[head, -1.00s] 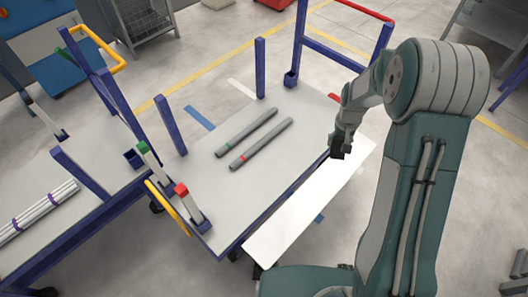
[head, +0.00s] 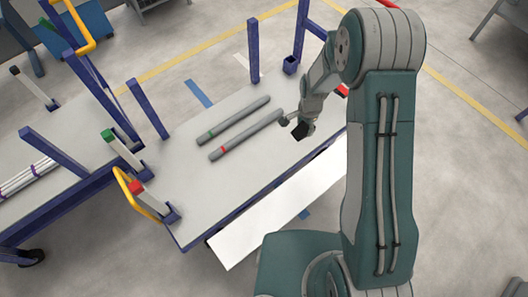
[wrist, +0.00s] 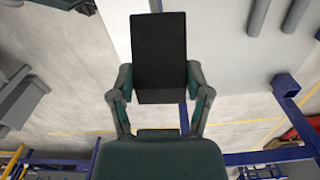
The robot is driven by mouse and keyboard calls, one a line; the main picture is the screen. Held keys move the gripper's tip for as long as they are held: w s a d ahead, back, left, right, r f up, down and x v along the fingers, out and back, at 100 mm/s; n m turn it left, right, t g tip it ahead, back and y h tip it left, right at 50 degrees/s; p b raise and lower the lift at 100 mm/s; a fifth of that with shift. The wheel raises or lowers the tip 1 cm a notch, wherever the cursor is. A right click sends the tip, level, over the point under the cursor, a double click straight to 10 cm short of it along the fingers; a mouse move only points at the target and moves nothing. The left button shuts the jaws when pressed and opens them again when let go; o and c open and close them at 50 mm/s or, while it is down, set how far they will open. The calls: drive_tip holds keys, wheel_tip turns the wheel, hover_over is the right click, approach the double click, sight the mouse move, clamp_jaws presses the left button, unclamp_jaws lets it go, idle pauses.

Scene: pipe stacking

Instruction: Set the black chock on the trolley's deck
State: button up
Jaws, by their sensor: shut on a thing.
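The black chock (wrist: 158,52) is a dark block held between the two fingers of my gripper (wrist: 160,85) in the wrist view. In the head view the chock (head: 299,130) shows small and dark at the tip of my gripper (head: 303,122). It is over the right part of the trolley's deck (head: 185,185), near the deck's front edge. I cannot tell how high it is above the deck. Two grey pipes lie on the deck, one with a green band (head: 235,118) and one with a red band (head: 245,135), to the left of the chock.
Blue posts (head: 254,52) stand at the deck's far side. Two short posts with green (head: 122,150) and red (head: 150,200) tops stand at its left end. The deck's front left area is clear.

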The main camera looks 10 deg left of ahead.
drive_tip(key=s+a+f+m, duration=1.2)
drive_tip(key=a+m, duration=0.2)
drive_tip(key=m, duration=0.3)
hover_over(265, 154)
wheel_tip(265, 154, down, 10)
drive_tip(key=shift+f, duration=1.6)
drive_tip(key=o, duration=1.2)
